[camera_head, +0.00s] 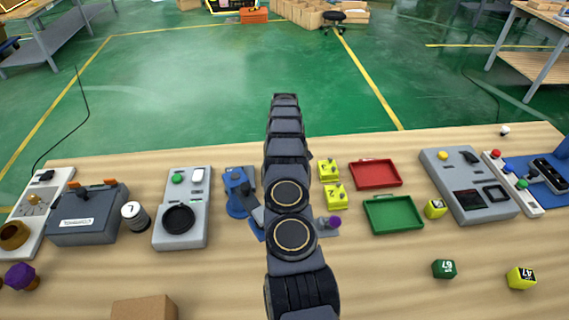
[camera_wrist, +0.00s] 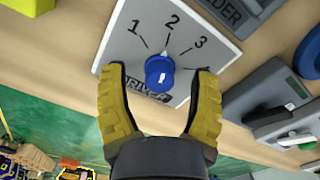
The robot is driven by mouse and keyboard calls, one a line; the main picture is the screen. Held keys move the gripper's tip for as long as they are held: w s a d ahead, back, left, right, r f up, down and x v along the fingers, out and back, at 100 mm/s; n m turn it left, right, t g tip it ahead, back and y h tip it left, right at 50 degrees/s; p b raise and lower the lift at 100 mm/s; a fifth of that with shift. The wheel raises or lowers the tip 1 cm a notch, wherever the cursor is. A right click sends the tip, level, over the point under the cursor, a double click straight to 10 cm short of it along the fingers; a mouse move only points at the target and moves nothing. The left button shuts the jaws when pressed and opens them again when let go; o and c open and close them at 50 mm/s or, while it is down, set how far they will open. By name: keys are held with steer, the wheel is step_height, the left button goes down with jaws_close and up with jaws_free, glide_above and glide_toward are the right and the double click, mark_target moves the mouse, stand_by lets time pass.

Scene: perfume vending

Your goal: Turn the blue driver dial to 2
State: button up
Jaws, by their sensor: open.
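The blue driver dial (camera_wrist: 157,63) sits on a light plate (camera_wrist: 120,52) in the wrist view. The plate has the printed numbers 1, 2 and 3 with lines fanning out from the dial; another mark at the right is partly hidden by a finger. The label below the dial is partly covered. A small white mark shows on the dial's lower face; I cannot tell which number the dial is set to. My gripper (camera_wrist: 160,73) is open, its yellow fingers on either side of the dial, with visible gaps. My arm hides the dial and gripper in the head view.
In the wrist view, a grey device (camera_wrist: 265,92) with a black part stands right of the plate, near a blue round part (camera_wrist: 310,52). In the head view, red (camera_head: 376,174) and green (camera_head: 393,214) trays lie right of my arm.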

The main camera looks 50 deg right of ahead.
step_height(320, 180, up, 12)
stand_by(0.6)
